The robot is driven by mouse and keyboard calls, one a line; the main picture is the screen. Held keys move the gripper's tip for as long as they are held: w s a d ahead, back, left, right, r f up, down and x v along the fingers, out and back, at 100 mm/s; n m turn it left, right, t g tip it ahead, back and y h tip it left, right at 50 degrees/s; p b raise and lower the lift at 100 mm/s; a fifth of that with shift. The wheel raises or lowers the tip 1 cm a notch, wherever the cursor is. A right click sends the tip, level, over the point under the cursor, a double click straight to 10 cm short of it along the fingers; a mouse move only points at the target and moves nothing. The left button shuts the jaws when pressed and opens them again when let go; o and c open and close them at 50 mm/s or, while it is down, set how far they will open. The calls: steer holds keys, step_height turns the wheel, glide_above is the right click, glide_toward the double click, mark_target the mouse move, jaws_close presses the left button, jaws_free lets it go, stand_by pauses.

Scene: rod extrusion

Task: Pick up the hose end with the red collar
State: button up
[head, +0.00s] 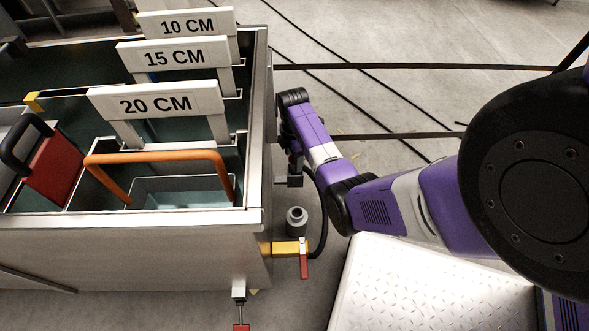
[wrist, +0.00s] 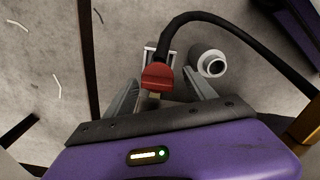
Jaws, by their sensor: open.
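The red collar (wrist: 159,76) of the hose end shows in the wrist view, with the black hose (wrist: 205,18) rising from it and arching to the right. My gripper (wrist: 162,82) is open, with one grey finger on each side of the collar. The collar appears between or just past the fingertips. I cannot tell whether either finger touches it. In the head view, the lower hose (head: 323,215) curves up from a yellow fitting (head: 290,248) toward my arm's end beside the tank. The collar is not clear there.
A grey cylinder (head: 297,220) stands right of the metal tank (head: 257,130); it also shows right of the collar in the wrist view (wrist: 208,62). A red valve lever (head: 304,263) hangs by the fitting. Signs and an orange handle (head: 160,157) rise from the tank.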

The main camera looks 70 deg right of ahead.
step_height(320, 180, down, 5)
steer(key=b, duration=0.2)
steer(key=shift+d+r+b, duration=0.1)
steer(key=shift+r+b, duration=0.1)
steer(key=shift+b, duration=0.2)
steer(key=shift+r, duration=0.1)
jaws_close()
